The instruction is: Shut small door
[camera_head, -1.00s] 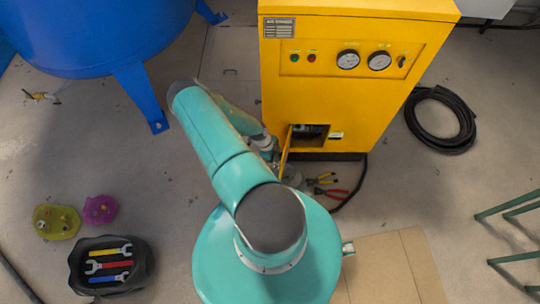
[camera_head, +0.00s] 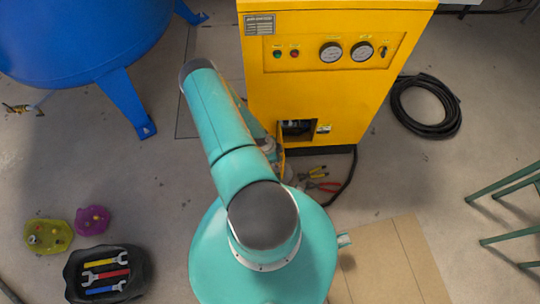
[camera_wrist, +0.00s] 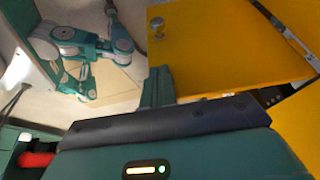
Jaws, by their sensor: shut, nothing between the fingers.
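The small yellow door (camera_head: 281,158) stands open at the left side of the dark opening (camera_head: 298,128) low in the yellow cabinet's front. In the wrist view the door (camera_wrist: 225,50) fills the upper right, with a round metal knob (camera_wrist: 157,27) near its upper left corner. My gripper's fingers (camera_wrist: 158,86) are shut and empty. They lie at the door's lower left edge in the picture; whether they touch it I cannot tell.
The yellow cabinet (camera_head: 330,85) carries gauges and buttons. Pliers (camera_head: 322,186) and a black cable (camera_head: 345,185) lie before it. A blue tank (camera_head: 80,40) stands left, a black hose coil (camera_head: 428,107) right. A tool tray (camera_head: 75,290) sits lower left. Cardboard (camera_head: 385,265) lies lower right.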

